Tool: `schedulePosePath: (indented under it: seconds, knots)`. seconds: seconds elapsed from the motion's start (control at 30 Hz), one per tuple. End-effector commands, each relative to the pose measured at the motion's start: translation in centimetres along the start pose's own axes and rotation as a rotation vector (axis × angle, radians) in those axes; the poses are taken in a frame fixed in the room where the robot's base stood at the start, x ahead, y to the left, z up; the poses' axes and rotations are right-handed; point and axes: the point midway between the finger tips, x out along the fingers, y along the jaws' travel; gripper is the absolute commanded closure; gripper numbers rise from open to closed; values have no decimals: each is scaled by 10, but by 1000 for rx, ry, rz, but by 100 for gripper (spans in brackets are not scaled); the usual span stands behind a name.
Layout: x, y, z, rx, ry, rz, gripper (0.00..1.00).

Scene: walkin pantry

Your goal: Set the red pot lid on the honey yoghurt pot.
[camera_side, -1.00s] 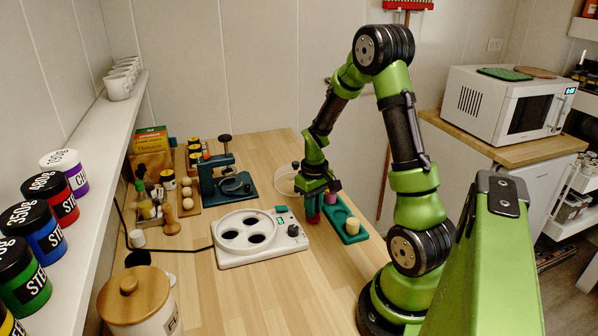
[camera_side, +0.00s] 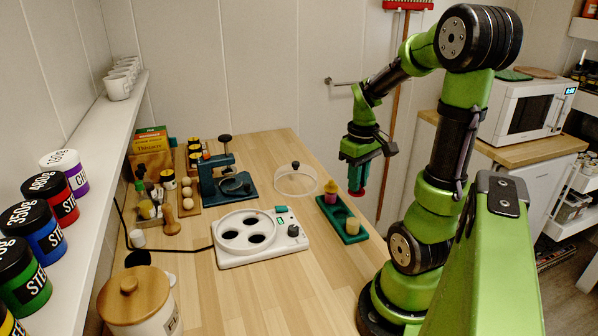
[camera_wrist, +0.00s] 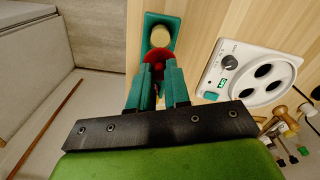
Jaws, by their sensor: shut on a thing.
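My gripper (camera_side: 358,178) is shut on the red pot lid (camera_side: 357,192) and holds it in the air on the right of the green tray (camera_side: 341,210). In the wrist view the red lid (camera_wrist: 158,56) shows between my fingertips (camera_wrist: 158,68). A purple pot (camera_side: 331,198) with a yellowish top stands at the tray's far end. A pale yellow pot (camera_side: 352,226) stands at its near end. In the wrist view a round cream top (camera_wrist: 160,36) shows in the tray, just past the red lid. I cannot read which pot is honey.
A white appliance (camera_side: 280,247) with three dark round wells sits left of the tray. A clear cover (camera_side: 280,187) with a black knob lies behind it. A teal press (camera_side: 228,190) and a wooden-lidded jar (camera_side: 128,285) stand further left. The front worktop is clear.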

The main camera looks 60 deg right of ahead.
Motion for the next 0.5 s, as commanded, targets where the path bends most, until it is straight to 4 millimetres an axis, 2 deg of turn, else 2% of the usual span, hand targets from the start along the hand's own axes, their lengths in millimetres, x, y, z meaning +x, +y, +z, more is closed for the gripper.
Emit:
schedulePosePath:
  seconds: [0.27, 0.5]
  knots:
    - [18, -1, 2, -28, -2, -1, 100]
    - [42, -1, 2, -27, -3, -1, 100]
